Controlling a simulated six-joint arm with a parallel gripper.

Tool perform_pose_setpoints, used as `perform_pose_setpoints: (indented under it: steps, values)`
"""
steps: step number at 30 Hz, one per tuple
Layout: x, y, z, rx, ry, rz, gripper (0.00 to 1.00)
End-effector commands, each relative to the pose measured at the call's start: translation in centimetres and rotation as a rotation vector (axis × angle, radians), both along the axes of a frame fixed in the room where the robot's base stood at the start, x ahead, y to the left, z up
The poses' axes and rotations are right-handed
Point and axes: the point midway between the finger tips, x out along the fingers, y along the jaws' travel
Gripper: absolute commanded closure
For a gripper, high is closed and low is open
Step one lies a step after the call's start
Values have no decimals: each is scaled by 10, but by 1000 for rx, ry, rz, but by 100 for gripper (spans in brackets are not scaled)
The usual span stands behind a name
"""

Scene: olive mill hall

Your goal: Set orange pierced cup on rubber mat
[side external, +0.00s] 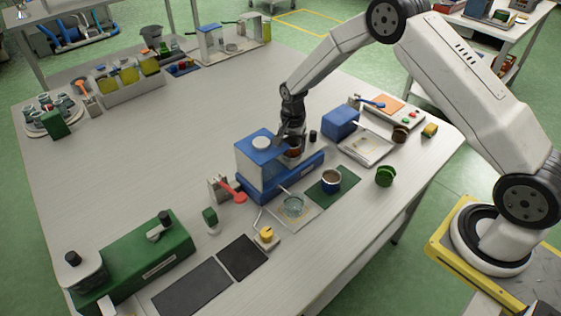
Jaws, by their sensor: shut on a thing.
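My gripper (291,141) is at the right side of a blue and white bench machine (258,174), fingers pointing down. It is shut on a small reddish-orange cup (293,151), which is just above or on the machine's blue base; I cannot tell if they touch. The fingers partly cover the cup, and its holes are too small to make out. Two flat dark mats lie near the front table edge, a smaller one (242,257) and a larger one (192,289). Which mat is rubber is unclear.
A glass bowl (292,206) on a pale sheet, a red-handled tool (234,191) and a yellow-topped item (266,234) stand between the machine and the dark mats. A green machine (135,262) is front left. The table's left middle is clear.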

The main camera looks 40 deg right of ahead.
Motion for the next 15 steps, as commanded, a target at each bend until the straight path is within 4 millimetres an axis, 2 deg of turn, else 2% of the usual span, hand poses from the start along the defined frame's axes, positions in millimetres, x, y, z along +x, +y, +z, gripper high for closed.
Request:
perform_pose_setpoints:
  steps: [5,15]
  values:
    - [0,0,5,0,-1,0,57]
    - [1,0,27,0,-2,0,57]
